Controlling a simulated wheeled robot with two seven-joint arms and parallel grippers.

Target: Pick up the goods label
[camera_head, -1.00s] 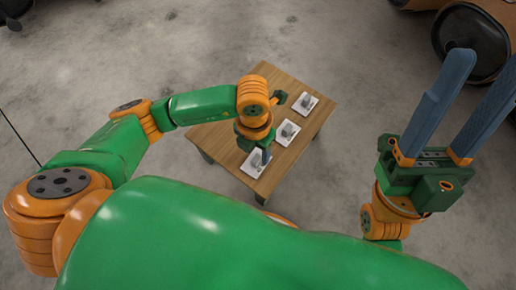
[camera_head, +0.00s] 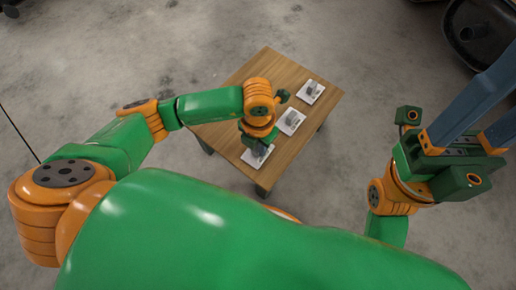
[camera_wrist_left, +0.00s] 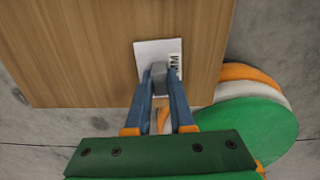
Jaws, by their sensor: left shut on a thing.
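Three white goods labels, each with a grey block on top, lie in a row on a wooden table (camera_head: 225,135). The far label (camera_head: 318,96) and the middle label (camera_head: 298,130) are untouched. The near label (camera_head: 248,160) is partly hidden under my left gripper (camera_head: 262,151). In the left wrist view, the blue fingers of that gripper (camera_wrist_left: 160,76) are shut on the grey block of the near label (camera_wrist_left: 148,52), with its printed black marks at the right side. The label seems to rest on the table. My right gripper (camera_head: 488,118) is open and empty, off to the right of the table.
The table's near edge is close to the held label. Bare concrete floor (camera_head: 130,50) surrounds the table. The table's left part is clear.

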